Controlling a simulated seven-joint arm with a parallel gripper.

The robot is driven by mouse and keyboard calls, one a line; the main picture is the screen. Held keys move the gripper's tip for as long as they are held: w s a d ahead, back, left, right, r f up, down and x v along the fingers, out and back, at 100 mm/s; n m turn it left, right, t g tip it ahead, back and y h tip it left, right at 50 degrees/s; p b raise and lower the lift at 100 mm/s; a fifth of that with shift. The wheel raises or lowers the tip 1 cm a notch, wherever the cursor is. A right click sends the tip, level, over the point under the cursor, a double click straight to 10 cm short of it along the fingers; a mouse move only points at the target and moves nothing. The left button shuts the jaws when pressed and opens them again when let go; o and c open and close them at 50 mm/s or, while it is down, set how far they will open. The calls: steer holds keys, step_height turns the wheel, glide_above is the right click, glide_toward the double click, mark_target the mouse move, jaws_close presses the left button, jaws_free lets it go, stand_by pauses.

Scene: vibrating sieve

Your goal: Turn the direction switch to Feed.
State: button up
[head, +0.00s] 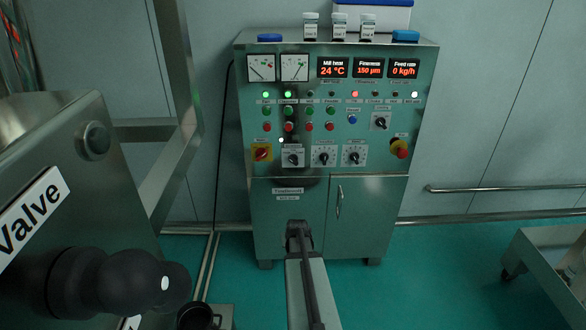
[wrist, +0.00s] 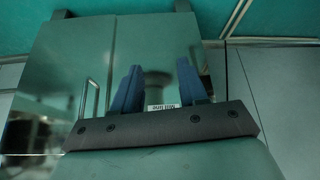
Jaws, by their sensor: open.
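The control cabinet (head: 263,215) stands ahead in the head view, with its panel facing me. Its white-plated rotary switches are a row of three, left (head: 293,159), middle (head: 323,156) and right (head: 353,155), and a higher one at right (head: 380,121). Their lettering is too small to tell which is the direction switch or where it points. In the wrist view my gripper (wrist: 159,68) is open and empty, its two blue fingers apart in front of the lower cabinet doors, with the "Mill line" label (wrist: 163,107) between them. No rotary switch shows there.
A red-and-yellow switch (head: 262,153) and a red-yellow knob (head: 401,149) flank the row of switches. Lit buttons and displays sit above. Small jars (head: 311,25) and a blue-lidded box (head: 372,15) stand on top. A door handle (head: 339,202) sticks out below. Metal equipment marked "Valve" (head: 35,215) fills the left.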

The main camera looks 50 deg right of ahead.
steer(key=w+d+r+n+t+h, duration=0.3)
steer(key=w+d+r+t+h, duration=0.2)
steer(key=w+d+r, duration=0.35)
steer(key=n+t+h, duration=0.3)
steer(key=n+h, duration=0.1)
glide_toward(293, 162)
steer(key=x, duration=0.9)
steer(key=shift+w+d, duration=0.1)
steer(key=shift+c, duration=0.3)
jaws_close()
